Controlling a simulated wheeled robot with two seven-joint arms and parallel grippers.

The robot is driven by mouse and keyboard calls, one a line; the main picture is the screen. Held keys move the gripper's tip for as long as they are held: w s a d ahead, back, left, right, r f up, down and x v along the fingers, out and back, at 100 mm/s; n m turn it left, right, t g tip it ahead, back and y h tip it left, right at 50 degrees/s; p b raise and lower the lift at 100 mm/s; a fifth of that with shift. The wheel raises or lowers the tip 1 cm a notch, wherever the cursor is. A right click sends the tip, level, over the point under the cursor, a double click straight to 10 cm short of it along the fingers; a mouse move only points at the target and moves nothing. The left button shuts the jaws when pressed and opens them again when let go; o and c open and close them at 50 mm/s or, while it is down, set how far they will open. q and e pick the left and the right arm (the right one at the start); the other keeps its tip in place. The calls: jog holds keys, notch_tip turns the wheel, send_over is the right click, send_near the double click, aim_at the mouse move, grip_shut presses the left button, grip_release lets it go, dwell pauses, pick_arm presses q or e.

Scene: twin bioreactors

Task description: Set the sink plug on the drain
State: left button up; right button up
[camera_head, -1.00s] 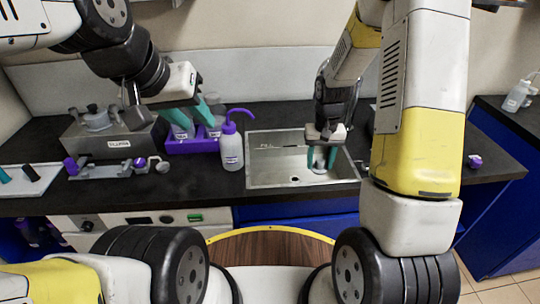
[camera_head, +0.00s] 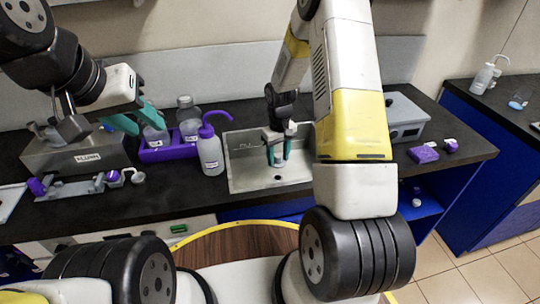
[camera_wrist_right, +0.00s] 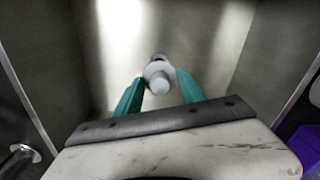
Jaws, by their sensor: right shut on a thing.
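The metal sink (camera_head: 245,180) is set into the dark counter. Its drain (camera_head: 278,177) shows as a small dark spot on the basin floor. My right gripper (camera_head: 277,162) is down inside the basin, just behind the drain in the head view. Its teal fingers are shut on the pale grey sink plug (camera_wrist_right: 158,78), which shows between the fingertips in the right wrist view. I cannot tell the gap between plug and basin floor. My left gripper (camera_head: 138,118) is open and empty, with its teal fingers spread near the purple rack.
A purple-capped wash bottle (camera_head: 210,152) stands at the sink's left edge. The purple rack (camera_head: 165,153) holds bottles left of it. A grey box (camera_head: 405,120) and a purple item (camera_head: 423,154) are on the right. The counter's front strip is mostly clear.

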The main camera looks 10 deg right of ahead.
aim_at(279, 155)
jog(key=shift+f, duration=3.55)
jog(key=shift+f, duration=0.15)
jog(key=o, duration=1.4)
jog(key=shift+c, duration=0.2)
notch_tip(279, 155, up, 12)
jog(key=shift+r, duration=0.25)
jog(key=s+r+m+t, duration=0.1)
jog(key=s+r+t, duration=0.15)
jog(key=r, duration=0.95)
jog(key=s+a+r+m+t+y, duration=0.1)
jog(key=s+r+t, duration=0.1)
jog(key=s+r, duration=0.6)
jog(key=s+a+r+m+t+y, duration=0.1)
jog(key=s+r, duration=0.8)
jog(key=s, duration=0.5)
jog(key=shift+r+t, duration=0.15)
jog(key=shift+t, duration=0.2)
